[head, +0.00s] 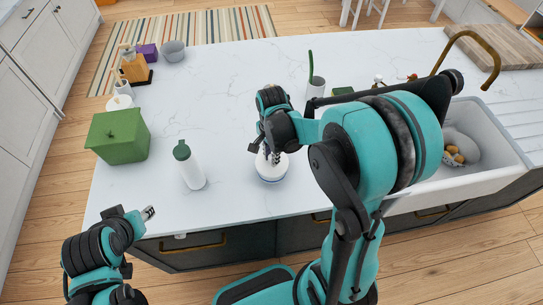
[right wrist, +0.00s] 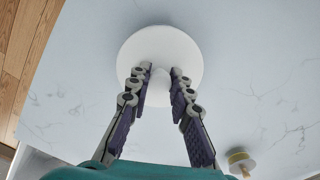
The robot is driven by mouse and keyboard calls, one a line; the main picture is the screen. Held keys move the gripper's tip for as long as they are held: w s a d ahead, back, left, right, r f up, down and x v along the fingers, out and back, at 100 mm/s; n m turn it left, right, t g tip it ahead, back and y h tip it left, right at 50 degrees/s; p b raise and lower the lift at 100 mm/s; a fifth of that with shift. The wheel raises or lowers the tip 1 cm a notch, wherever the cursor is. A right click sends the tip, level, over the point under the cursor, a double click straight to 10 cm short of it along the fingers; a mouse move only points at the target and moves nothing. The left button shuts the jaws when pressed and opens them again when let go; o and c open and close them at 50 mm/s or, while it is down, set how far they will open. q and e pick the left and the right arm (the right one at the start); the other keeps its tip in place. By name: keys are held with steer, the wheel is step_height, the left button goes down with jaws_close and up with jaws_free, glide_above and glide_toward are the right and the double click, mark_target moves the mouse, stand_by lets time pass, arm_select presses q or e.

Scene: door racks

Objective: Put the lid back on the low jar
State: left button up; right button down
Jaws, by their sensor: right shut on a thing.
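The low jar (head: 271,178) is a short, round, white vessel with a bluish band, near the front edge of the counter. The white round lid (right wrist: 160,45) has a small knob and fills the middle of the right wrist view. My right gripper (head: 270,153) is over the jar, pointing down. In the right wrist view, its fingers (right wrist: 163,80) are closed on either side of the lid's knob. The lid is over the jar and hides its mouth; I cannot tell whether they touch. My left gripper (head: 148,213) is off the counter's front left corner, away from the jar; its jaw state is unclear.
A white bottle with a green cap (head: 190,165) stands left of the jar. A green box (head: 118,136) is farther left. A cup (head: 316,87) and the sink (head: 500,150) are to the right. The counter behind the jar is largely clear.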

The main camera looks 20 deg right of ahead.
steer(key=c, duration=0.8)
jaws_free()
steer(key=shift+r, duration=0.1)
steer(key=shift+r+p, duration=2.55)
steer(key=shift+r, duration=0.9)
jaws_close()
steer(key=shift+f, duration=0.25)
